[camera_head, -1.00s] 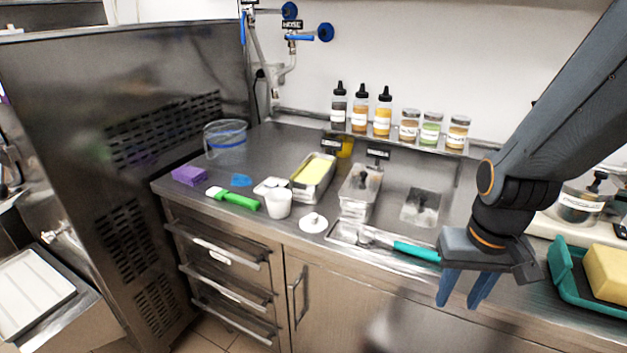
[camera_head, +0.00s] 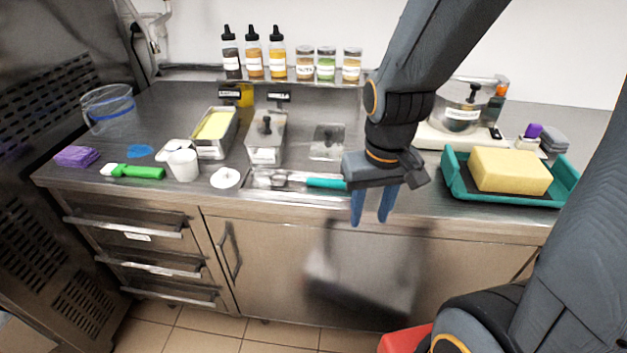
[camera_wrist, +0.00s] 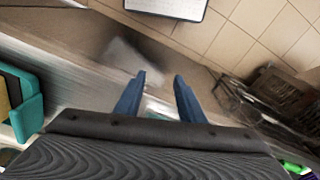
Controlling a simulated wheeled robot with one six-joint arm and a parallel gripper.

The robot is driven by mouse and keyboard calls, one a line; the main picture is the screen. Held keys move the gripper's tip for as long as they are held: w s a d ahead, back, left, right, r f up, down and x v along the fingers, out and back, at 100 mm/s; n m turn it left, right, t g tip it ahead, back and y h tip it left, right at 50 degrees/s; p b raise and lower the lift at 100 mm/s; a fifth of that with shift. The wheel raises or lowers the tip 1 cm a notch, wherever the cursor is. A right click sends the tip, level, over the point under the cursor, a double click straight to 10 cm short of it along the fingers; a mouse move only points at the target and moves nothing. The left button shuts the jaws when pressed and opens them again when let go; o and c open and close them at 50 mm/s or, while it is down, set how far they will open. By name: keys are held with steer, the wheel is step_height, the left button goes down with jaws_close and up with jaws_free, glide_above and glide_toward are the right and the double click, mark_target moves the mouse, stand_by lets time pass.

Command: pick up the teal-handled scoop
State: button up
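The teal-handled scoop (camera_head: 325,183) lies in a shallow metal tray (camera_head: 255,188) at the front edge of the steel counter. Its metal head points left and its teal handle points right. My gripper (camera_head: 373,221) is open and empty, with its blue fingers pointing down just in front of the counter edge, right of the handle's end. The wrist of my gripper hides what lies directly behind it. In the wrist view, the two blue fingers (camera_wrist: 160,95) stand apart with nothing clearly held between them.
A teal tray (camera_head: 455,183) with a yellow block (camera_head: 510,170) stands right of my gripper. A white disc-based item (camera_head: 226,178), a white cup (camera_head: 183,166) and a green-handled brush (camera_head: 140,171) lie left of the scoop.

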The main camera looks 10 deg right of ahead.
mark_target(331, 180)
steer(key=shift+o, duration=0.4)
steer(key=w+m, duration=0.2)
steer(key=m, duration=0.2)
steer(key=w+r+m+y, duration=0.1)
steer(key=w+m, duration=0.1)
steer(key=m, duration=0.1)
steer(key=w+r+m, duration=0.1)
steer(key=w+m, duration=0.1)
steer(key=m, duration=0.2)
steer(key=shift+w+a+m+y+b, duration=0.3)
steer(key=shift+w+y+b, duration=0.05)
steer(key=shift+y, duration=0.05)
steer(key=w+r+m, duration=0.1)
steer(key=w+m, duration=0.1)
steer(key=m, duration=0.1)
steer(key=w+r+m+y, duration=0.1)
steer(key=w+m, duration=0.1)
steer(key=m, duration=0.1)
steer(key=w+a+r+m+y, duration=0.1)
steer(key=w+m, duration=0.1)
steer(key=m, duration=0.1)
steer(key=shift+w+r+m, duration=0.15)
steer(key=shift+w+m, duration=0.15)
steer(key=shift+m, duration=0.1)
steer(key=shift+w+a+f+y, duration=0.1)
steer(key=shift+a+f+y, duration=0.2)
steer(key=shift+f, duration=0.15)
steer(key=shift+p+x, duration=0.3)
steer(key=shift+x, duration=3)
